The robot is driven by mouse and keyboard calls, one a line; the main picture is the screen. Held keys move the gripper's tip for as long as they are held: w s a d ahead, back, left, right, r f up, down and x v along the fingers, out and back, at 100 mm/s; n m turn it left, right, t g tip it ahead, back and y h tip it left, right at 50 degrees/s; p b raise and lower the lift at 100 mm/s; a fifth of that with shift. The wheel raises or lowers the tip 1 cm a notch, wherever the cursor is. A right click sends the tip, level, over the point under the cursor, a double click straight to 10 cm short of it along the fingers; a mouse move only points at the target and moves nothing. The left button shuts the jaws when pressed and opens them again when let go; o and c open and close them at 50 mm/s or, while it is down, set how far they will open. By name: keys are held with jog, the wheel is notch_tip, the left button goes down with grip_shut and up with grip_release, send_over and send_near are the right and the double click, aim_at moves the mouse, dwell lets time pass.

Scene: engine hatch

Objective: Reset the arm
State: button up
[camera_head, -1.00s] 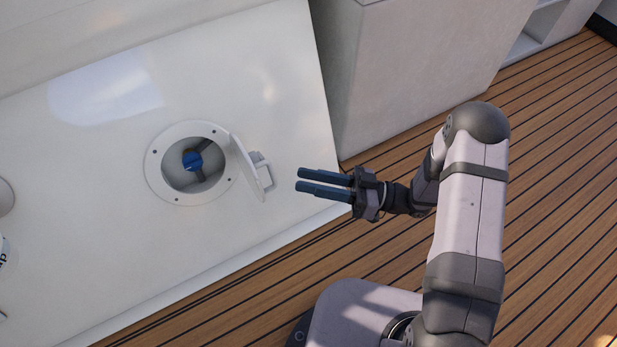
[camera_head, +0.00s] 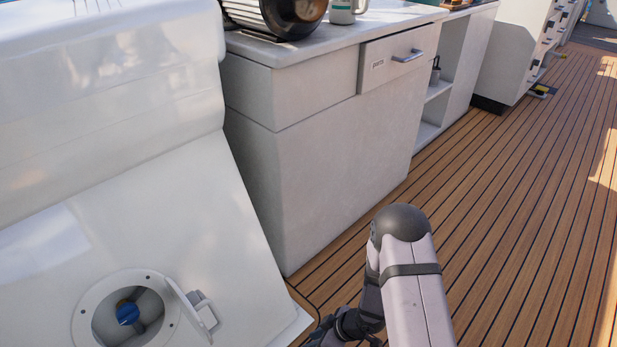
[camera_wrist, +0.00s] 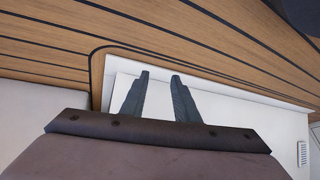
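My gripper (camera_wrist: 160,76) shows in the wrist view with its two dark fingers apart and nothing between them. The round engine hatch (camera_head: 82,322) is at the lower left of the head view, set in a white panel. Its lid (camera_head: 188,306) stands open on the right side of the opening. A blue knob (camera_head: 127,313) sits inside the hatch. My gripper is to the right of the hatch, apart from it.
A light grey cabinet (camera_head: 330,170) with a drawer (camera_head: 395,60) stands behind the hatch panel. A dark round appliance (camera_head: 290,12) and a mug (camera_head: 343,10) are on its top. The wooden deck (camera_head: 500,200) to the right is clear.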

jog(key=s+d+h, duration=0.1)
jog(key=d, duration=0.1)
jog(key=s+d+f+m+g+h, duration=0.1)
jog(key=d, duration=0.2)
jog(key=s+d+f+m+h, duration=0.1)
jog(key=s+d+h, duration=0.1)
jog(key=d, duration=0.1)
jog(key=shift+d, duration=0.15)
jog(key=s+d+r+m+g+h+p, duration=0.2)
jog(key=s+d+r+m+g+h, duration=0.2)
jog(key=s+d+r, duration=0.4)
jog(key=s+r+m+g+p, duration=0.35)
jog(key=s+r, duration=0.35)
jog(key=r, duration=0.7)
jog(key=w+a+r+m+t+y+p, duration=0.1)
jog(key=w+r+t+p, duration=0.2)
jog(key=r, duration=0.5)
jog(key=w+a+r+m+t+p, duration=0.1)
jog(key=w+r+p, duration=0.1)
jog(key=r+p, duration=0.45)
jog(key=w+a+r+m+t+y+p, duration=0.1)
jog(key=w+r+t+p, duration=0.2)
jog(key=r, duration=0.7)
notch_tip(320, 180, up, 37)
jog(key=p, duration=3.7)
jog(key=shift+s+r+p, duration=0.2)
jog(key=shift+p, duration=0.15)
jog(key=shift+n, duration=0.25)
